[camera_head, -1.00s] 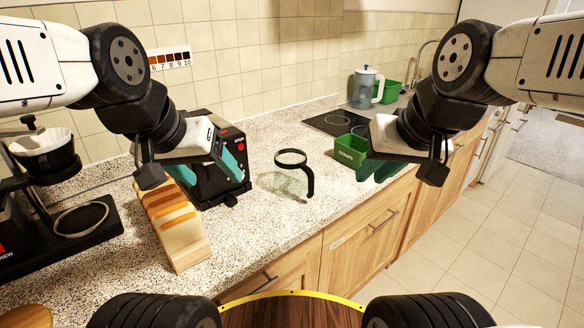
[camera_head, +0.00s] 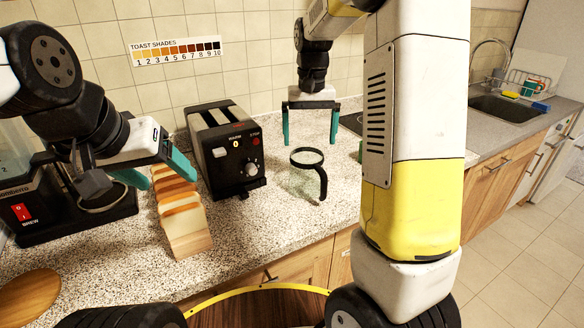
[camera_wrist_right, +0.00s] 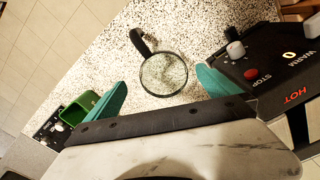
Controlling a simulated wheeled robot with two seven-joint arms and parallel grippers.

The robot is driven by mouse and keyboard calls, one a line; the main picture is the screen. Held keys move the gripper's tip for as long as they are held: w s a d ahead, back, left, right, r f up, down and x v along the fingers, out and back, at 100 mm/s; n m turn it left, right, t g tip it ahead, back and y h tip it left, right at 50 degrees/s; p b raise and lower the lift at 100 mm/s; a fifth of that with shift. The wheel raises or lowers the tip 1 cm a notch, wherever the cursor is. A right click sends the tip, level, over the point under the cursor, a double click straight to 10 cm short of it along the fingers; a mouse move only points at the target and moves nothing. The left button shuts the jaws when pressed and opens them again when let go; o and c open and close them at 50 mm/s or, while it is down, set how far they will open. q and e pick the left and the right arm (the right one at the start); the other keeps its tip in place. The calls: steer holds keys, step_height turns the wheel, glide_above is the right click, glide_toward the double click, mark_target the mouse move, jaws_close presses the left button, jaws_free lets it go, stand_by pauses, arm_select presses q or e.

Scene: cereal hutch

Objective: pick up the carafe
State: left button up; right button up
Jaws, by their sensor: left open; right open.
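The carafe is clear glass with a black rim and black handle (camera_head: 322,182). It stands upright on the speckled counter, right of the toaster. In the right wrist view the carafe (camera_wrist_right: 163,74) appears from above, between the fingertips but beyond them, untouched. My right gripper (camera_head: 310,128) is open and empty with teal fingers pointing down, behind and above the carafe; its fingers also show in the right wrist view (camera_wrist_right: 163,92). My left gripper (camera_head: 160,172) is open above the toast rack at the left, well away from the carafe.
A black toaster (camera_head: 226,150) stands left of the carafe. A rack of toast slices (camera_head: 188,247) is in front of it. A coffee maker (camera_head: 60,205) is at the left. A green box (camera_wrist_right: 80,110) shows in the right wrist view. The counter's front edge is close to the carafe.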

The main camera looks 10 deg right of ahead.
mark_target(308, 157)
steer(key=f, duration=0.7)
steer(key=shift+w+a+f, duration=0.1)
steer(key=shift+w+f, duration=0.15)
steer(key=c, duration=2)
steer(key=shift+r, duration=0.15)
